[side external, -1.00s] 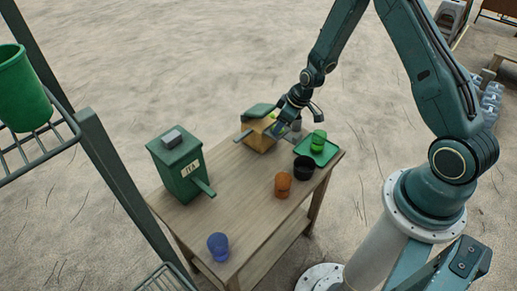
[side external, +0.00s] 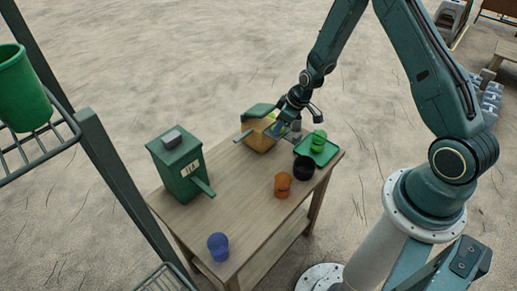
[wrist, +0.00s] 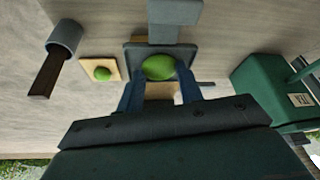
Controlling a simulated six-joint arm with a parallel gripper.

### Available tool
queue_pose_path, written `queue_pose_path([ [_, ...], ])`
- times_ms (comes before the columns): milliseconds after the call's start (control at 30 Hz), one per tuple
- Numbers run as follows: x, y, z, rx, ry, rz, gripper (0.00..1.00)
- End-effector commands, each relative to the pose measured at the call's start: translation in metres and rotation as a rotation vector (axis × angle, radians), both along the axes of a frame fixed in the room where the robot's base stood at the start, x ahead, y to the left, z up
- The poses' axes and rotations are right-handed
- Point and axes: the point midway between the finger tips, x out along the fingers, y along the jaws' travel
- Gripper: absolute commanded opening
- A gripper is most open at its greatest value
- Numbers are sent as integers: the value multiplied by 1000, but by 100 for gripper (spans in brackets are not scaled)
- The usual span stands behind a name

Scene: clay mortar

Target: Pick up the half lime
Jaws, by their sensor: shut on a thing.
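The half lime (wrist: 158,67) shows as a rounded green shape between the tips of my gripper (wrist: 159,75) in the wrist view. My gripper's two blue fingers are shut on it. Dark plate-like material shows around the lime, and I cannot tell whether the lime touches it. In the side view my gripper (side external: 277,129) is over the wooden block or box (side external: 257,143) at the table's far end. The lime in the grip cannot be made out clearly there. A second, smaller-looking green piece (wrist: 102,74) lies on a small tan board (wrist: 88,66).
A green dispenser box (side external: 178,170) stands at the table's left. A green tray (side external: 328,153) with a green cup (side external: 318,140), a black bowl (side external: 303,168) and an orange cup (side external: 283,184) are at the right. A blue cup (side external: 218,246) stands near the front edge. Mid-table is clear.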

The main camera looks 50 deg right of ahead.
Motion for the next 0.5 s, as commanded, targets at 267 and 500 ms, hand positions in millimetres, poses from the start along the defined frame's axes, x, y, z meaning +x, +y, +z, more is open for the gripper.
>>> queue_pose_path([
  [267, 1, 0, 6, 0, -2, 0, 15],
  [500, 1, 0, 24, -1, -4, 0, 15],
])
